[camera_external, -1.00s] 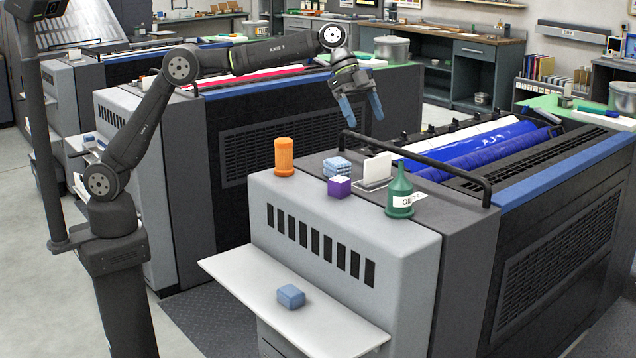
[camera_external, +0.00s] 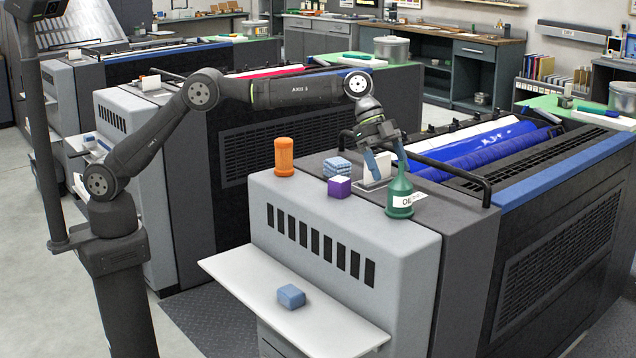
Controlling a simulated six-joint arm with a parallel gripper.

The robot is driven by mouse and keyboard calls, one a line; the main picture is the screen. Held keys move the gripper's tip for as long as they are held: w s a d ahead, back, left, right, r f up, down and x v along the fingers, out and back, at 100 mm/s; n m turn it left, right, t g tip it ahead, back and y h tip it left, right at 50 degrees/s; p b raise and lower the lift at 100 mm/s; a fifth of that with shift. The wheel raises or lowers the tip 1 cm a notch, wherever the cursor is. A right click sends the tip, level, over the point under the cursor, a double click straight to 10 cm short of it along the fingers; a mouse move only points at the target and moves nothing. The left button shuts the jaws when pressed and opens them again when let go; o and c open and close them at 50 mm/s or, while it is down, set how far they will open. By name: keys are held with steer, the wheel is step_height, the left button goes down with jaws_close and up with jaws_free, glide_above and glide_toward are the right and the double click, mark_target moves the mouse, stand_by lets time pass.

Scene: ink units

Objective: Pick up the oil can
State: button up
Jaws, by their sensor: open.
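The green oil can (camera_external: 400,198) stands upright on the grey top of the near press unit, with a white label on its body and a narrow spout pointing up. My gripper (camera_external: 388,172) is open, with its blue fingers pointing down at the can's upper part. One finger is to the left of the spout and the other is at or just behind it. I cannot tell whether the fingers touch the can or how far apart they are in depth.
A purple box (camera_external: 339,187), folded blue cloths (camera_external: 337,167) and an orange cylinder (camera_external: 284,157) stand left of the can. A white card (camera_external: 374,172) is just behind it. A black rail (camera_external: 470,176) runs close behind. A blue block (camera_external: 291,296) lies on the white shelf (camera_external: 235,271) below.

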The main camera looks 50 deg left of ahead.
mark_target(397, 182)
steer(key=x, duration=0.5)
steer(key=shift+w+f, duration=0.1)
steer(key=c, duration=1.3)
